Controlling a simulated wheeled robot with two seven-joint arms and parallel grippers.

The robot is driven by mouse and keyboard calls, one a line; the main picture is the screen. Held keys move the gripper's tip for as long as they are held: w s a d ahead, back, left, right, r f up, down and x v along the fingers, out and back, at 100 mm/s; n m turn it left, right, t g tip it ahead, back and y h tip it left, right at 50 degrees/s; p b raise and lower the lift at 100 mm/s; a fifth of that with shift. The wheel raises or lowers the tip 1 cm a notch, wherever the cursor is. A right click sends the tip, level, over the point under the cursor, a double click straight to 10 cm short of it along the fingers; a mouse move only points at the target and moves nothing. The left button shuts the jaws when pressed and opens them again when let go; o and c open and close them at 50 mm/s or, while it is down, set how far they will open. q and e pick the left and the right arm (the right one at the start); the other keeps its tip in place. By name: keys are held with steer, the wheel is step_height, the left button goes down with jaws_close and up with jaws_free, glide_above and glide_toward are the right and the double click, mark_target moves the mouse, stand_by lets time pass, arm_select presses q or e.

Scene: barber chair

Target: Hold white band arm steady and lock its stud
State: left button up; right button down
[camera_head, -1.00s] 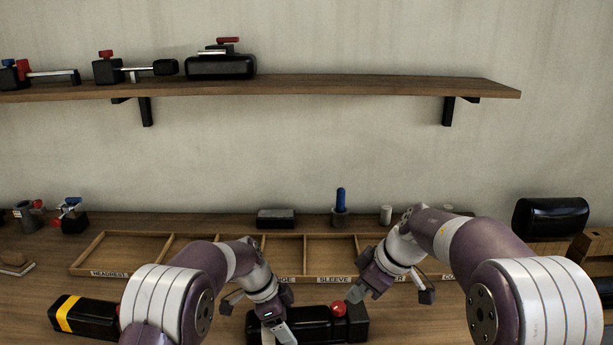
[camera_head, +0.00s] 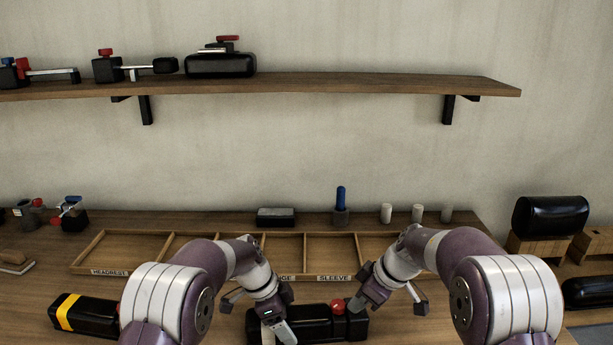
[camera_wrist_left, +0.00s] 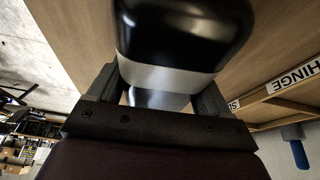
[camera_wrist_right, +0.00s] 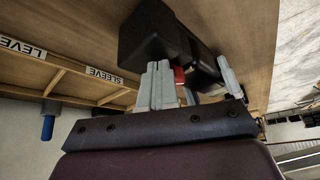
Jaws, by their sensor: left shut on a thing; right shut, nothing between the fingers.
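The black band arm (camera_head: 312,319) lies along the front of the bench, with its red-topped stud (camera_head: 337,307) near its right end. In the left wrist view its white band (camera_wrist_left: 165,75) sits between the fingers of my left gripper (camera_wrist_left: 155,98), which is shut on the arm. My left gripper (camera_head: 280,330) is left of the stud in the head view. My right gripper (camera_head: 355,303) is shut and empty just right of the stud; I cannot tell whether they touch. In the right wrist view the red stud (camera_wrist_right: 180,76) is partly hidden behind the fingers.
A divided wooden tray (camera_head: 135,249) with labels stands behind the band arm. A yellow-banded black arm (camera_head: 85,317) lies to the left. White pegs (camera_head: 417,213) and a blue-topped tool (camera_head: 340,205) stand at the back. A black cushion (camera_head: 550,215) rests on wooden blocks at right.

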steer(key=shift+s+a, duration=0.2)
steer(key=shift+s, duration=0.05)
stand_by(0.8)
arm_select(q)
steer(key=shift+d, duration=0.1)
arm_select(e)
steer(key=shift+s+a, duration=0.4)
steer(key=shift+s, duration=0.25)
steer(key=shift+s+d, duration=0.25)
steer(key=shift+d, duration=0.1)
step_height(320, 180, up, 6)
arm_select(q)
steer(key=o, duration=1.5)
steer(key=shift+r, duration=0.1)
